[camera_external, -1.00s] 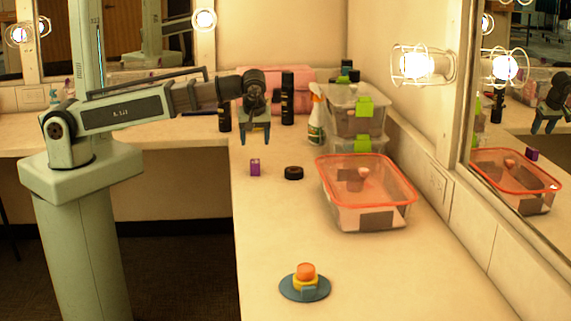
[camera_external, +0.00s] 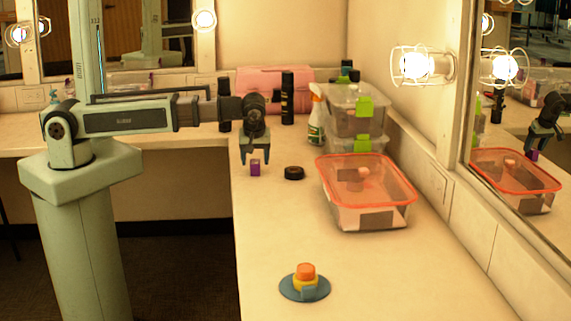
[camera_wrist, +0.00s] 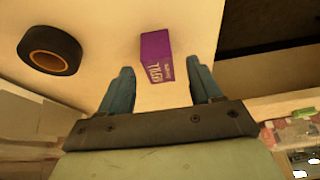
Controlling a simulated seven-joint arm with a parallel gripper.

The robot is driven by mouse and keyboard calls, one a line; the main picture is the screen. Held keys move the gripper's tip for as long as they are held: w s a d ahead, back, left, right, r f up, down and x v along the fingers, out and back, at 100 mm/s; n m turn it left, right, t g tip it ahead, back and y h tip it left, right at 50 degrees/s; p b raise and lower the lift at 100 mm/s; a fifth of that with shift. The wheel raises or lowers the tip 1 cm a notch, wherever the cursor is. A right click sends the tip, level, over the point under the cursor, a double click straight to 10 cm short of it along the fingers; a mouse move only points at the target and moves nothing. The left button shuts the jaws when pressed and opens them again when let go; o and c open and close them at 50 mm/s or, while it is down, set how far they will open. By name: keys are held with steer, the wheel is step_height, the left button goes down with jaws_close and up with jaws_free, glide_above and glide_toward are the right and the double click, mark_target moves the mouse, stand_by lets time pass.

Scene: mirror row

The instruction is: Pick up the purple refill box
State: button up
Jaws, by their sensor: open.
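The purple refill box (camera_external: 255,168) stands on the counter near its left edge. In the wrist view the box (camera_wrist: 157,57) lies ahead of and between the two blue fingers, with pale lettering on its side. My gripper (camera_external: 255,160) is open and empty, pointing down right over the box in the external view. In the wrist view my gripper (camera_wrist: 160,85) shows a finger on each side, with a gap between each finger and the box. I cannot tell the exact height of the fingertips over the counter.
An orange-rimmed clear container (camera_external: 366,163) stands further right. A spray bottle (camera_external: 316,115) and stacked bins (camera_external: 357,105) stand behind. A blue dish (camera_external: 304,288) with orange and yellow pieces is in front.

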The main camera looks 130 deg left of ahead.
steer(key=shift+x, duration=1.35)
steer(key=c, duration=1)
